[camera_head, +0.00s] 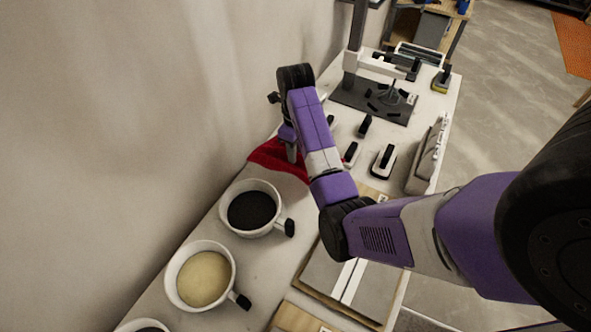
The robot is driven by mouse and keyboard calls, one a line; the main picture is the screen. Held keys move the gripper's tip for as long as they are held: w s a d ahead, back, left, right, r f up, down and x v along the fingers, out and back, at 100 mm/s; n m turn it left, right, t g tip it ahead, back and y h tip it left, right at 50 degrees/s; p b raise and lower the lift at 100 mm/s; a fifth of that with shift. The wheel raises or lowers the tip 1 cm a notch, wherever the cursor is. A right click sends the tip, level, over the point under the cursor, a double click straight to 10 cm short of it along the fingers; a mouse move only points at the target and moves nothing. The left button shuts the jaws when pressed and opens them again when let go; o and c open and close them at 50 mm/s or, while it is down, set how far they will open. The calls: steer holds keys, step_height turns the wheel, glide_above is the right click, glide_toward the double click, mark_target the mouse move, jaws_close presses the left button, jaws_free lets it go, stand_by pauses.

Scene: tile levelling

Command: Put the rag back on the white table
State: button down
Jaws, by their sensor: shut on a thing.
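The red rag (268,157) lies on the far left part of the white table (276,262), close to the wall. My gripper (291,156) points down at the rag from above and is shut on it. My purple arm hides the rag's right part, and the fingertips are small in this view. The rag looks spread out around the fingers, low at the table surface. I cannot tell whether any of it is raised.
White buckets with dark (252,209) and beige (204,278) contents stand in front of the rag. Black-handled tools (383,161) and a dark mat (376,98) with small parts lie behind and right. Framed grey tiles (338,277) lie at the front right.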

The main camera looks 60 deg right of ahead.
step_height(320, 180, down, 8)
steer(key=shift+f+p, duration=0.1)
steer(key=shift+p, duration=0.35)
steer(key=shift+f, duration=0.1)
steer(key=c, duration=1.1)
jaws_free()
step_height(320, 180, up, 12)
steer(key=shift+r+p, duration=0.15)
steer(key=shift+p, duration=0.15)
